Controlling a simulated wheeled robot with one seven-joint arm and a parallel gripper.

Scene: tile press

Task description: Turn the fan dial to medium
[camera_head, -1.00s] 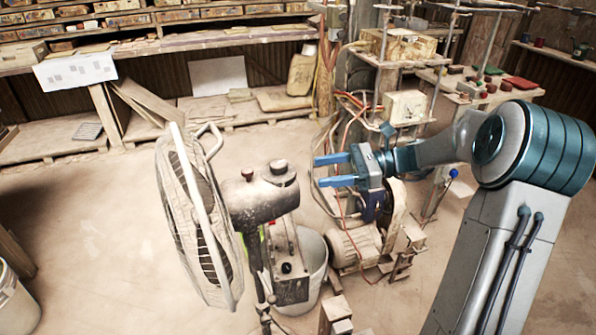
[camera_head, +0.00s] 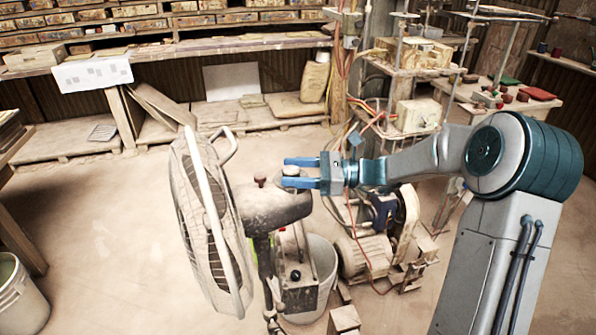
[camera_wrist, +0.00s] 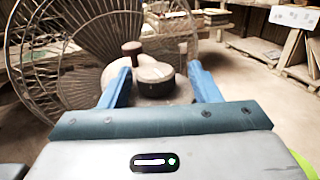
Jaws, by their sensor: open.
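A dusty standing fan (camera_head: 215,230) with a round wire cage is left of centre in the head view, its motor housing (camera_head: 262,208) to the right of the cage. A round dial (camera_wrist: 155,78) with a pale top sits on the housing, with a smaller dark knob (camera_wrist: 132,50) beyond it. In the head view the dial (camera_head: 291,171) is partly hidden by the fingers. My gripper (camera_head: 285,172) is open, its blue fingers pointing left at the dial. In the wrist view the gripper (camera_wrist: 160,75) has one finger on each side of the dial; contact cannot be told.
A grey bucket (camera_head: 322,270) and a control box (camera_head: 297,275) stand below the housing. A machine with a motor (camera_head: 365,255) is to their right. Shelves (camera_head: 170,45) line the back wall. The floor (camera_head: 110,240) left of the fan is clear.

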